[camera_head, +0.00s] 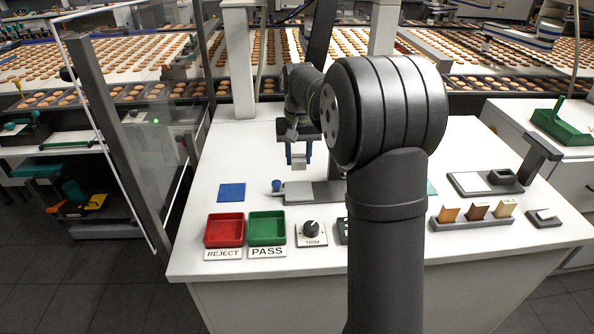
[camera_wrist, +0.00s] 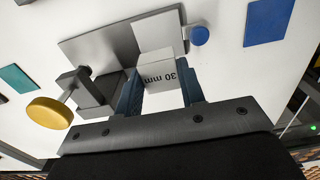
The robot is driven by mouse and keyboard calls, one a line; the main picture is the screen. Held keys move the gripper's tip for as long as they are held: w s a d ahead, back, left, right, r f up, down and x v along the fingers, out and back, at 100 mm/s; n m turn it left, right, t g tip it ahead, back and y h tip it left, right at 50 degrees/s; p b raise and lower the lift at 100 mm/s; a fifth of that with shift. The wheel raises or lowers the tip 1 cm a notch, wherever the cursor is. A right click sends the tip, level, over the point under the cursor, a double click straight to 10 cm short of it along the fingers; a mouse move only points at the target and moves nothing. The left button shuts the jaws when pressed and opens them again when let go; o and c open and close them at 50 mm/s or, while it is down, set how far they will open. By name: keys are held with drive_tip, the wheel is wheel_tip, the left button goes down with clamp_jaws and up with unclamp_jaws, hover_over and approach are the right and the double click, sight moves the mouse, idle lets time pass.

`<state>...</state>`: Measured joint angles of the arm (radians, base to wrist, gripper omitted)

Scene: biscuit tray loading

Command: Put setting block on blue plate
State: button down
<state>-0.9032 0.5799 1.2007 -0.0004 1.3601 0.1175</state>
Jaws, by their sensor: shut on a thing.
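The setting block (camera_wrist: 163,76) is a pale grey block marked "30 mm". My gripper (camera_wrist: 161,92) is shut on it, with one blue finger on each side. In the head view my gripper (camera_head: 299,157) is over the grey measuring fixture, with the block (camera_head: 299,166) low between its fingers. I cannot tell for sure how far the block is above the fixture. The blue plate (camera_head: 231,192) is a flat square on the white table, left of the gripper and fixture. It also shows at the upper right of the wrist view (camera_wrist: 268,22) and is bare.
The fixture (camera_head: 300,194) has a blue knob (camera_head: 276,185) at its left end and a yellow disc (camera_wrist: 50,112) on its other end. A red tray (camera_head: 224,230) and green tray (camera_head: 267,229) stand in front of the blue plate. A glass guard (camera_head: 140,130) stands left.

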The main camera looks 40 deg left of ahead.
drive_tip(key=s+a+r, duration=0.1)
drive_tip(key=s+a, duration=0.5)
hover_over(232, 192)
wheel_tip(232, 192, down, 6)
drive_tip(key=shift+w+d+f, duration=0.1)
drive_tip(key=shift+a+f, duration=0.2)
drive_tip(key=shift+f, duration=1.9)
drive_tip(key=shift+f, duration=0.1)
drive_tip(key=c, duration=0.9)
unclamp_jaws()
drive_tip(key=shift+f, duration=0.1)
wheel_tip(232, 192, up, 12)
drive_tip(key=shift+r, duration=0.2)
